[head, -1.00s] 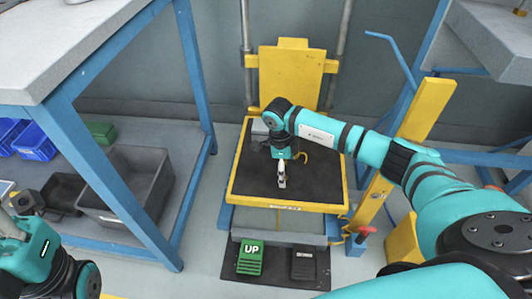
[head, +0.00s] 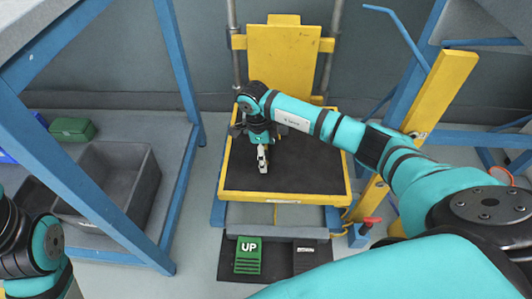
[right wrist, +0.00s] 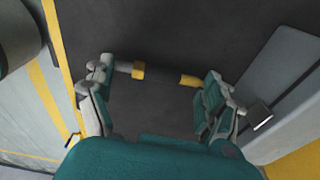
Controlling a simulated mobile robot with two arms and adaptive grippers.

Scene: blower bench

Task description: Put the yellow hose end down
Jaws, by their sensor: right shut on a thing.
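My right gripper (head: 263,165) hangs over the black top of the yellow-rimmed lift platform (head: 284,196). In the right wrist view, its two fingers (right wrist: 160,84) stand apart with the yellow hose end (right wrist: 190,80) between them, against the right finger. A grey piece with a yellow ring (right wrist: 137,70) lies against the left finger. The middle between these pieces is dark, and I cannot tell whether they are joined. The head view hardly shows the held thing, and its height over the platform is unclear. Only links of my left arm show at the lower left; its gripper is out of view.
A blue-framed bench (head: 60,190) stands at the left, with a grey bin (head: 140,190) under it. A green UP pedal (head: 248,255) and a dark pedal (head: 306,258) lie before the platform. A yellow post (head: 440,90) rises at the right. The platform's right part is bare.

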